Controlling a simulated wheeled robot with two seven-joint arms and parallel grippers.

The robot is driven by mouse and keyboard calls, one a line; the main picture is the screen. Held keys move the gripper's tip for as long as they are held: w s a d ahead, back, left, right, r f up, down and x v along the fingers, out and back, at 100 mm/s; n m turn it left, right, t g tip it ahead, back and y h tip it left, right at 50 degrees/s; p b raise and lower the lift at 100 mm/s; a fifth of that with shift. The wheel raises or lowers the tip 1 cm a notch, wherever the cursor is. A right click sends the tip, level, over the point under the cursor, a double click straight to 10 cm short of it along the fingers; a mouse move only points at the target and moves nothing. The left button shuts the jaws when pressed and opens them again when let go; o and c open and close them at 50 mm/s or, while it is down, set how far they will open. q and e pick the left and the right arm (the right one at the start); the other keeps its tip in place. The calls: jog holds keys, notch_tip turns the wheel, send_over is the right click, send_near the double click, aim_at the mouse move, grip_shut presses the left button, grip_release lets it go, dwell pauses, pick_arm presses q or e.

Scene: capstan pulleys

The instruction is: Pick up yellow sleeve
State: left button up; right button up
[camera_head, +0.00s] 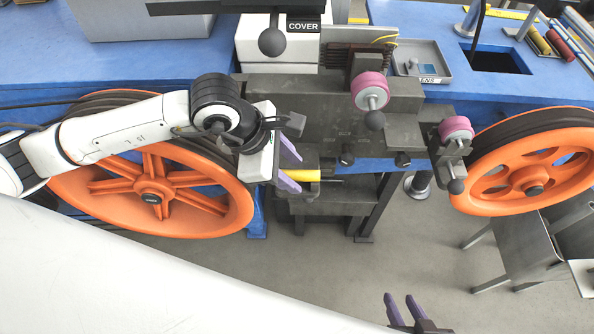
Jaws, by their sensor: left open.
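A yellow sleeve (306,175) shows just right of my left gripper, below the dark machine block, with a thin dark rod running right from it. My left gripper (297,174) has purple fingers spread apart, one above and one below the level of the yellow sleeve. The sleeve's left end lies at or between the fingers; I cannot tell whether they touch it. My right gripper (402,303) is at the bottom edge, its two purple fingers apart with nothing between them. Another yellow sleeve (540,42) lies at the top right on the blue bench.
Large orange wheels stand at left (152,196) and right (534,187). Pink rollers (370,90) sit on the dark machine block (325,110). A red sleeve (560,44) lies near the far yellow one. A grey tray (432,75) and metal stool (513,255) are at right. Floor below the machine is open.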

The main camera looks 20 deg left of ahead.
pick_arm(q)
grip_shut()
jog(key=shift+r, duration=0.2)
